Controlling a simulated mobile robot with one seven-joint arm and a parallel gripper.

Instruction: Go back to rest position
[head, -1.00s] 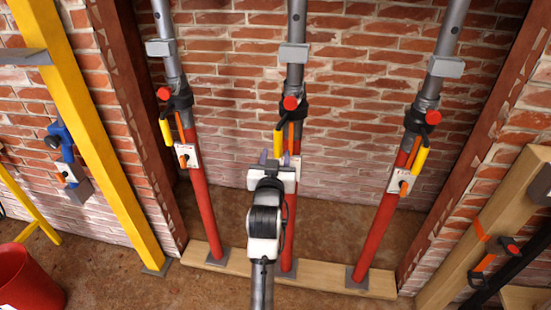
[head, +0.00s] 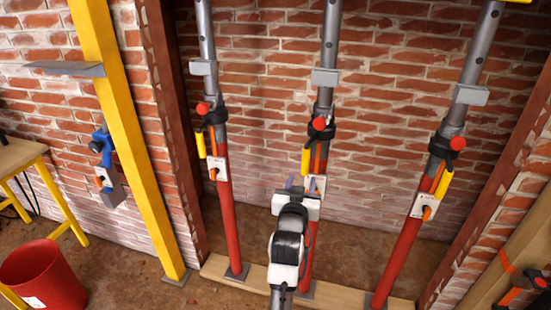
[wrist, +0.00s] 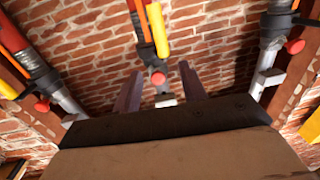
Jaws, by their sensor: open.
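My gripper (head: 299,186) is raised in front of the middle red-and-grey prop (head: 306,250) and hides part of it in the head view. In the wrist view my gripper (wrist: 160,88) shows its two fingers apart with nothing between them. The middle prop's red knob (wrist: 158,78) shows beyond the gap between the fingers. I cannot tell the exact distance from the fingers to the prop. My arm comes up from the bottom of the head view.
A left prop (head: 228,215) and a right prop (head: 397,245) stand on a wooden plank (head: 214,268) before a brick wall. A yellow post (head: 128,140), a red bucket (head: 45,280) and a wooden table (head: 18,155) are at the left.

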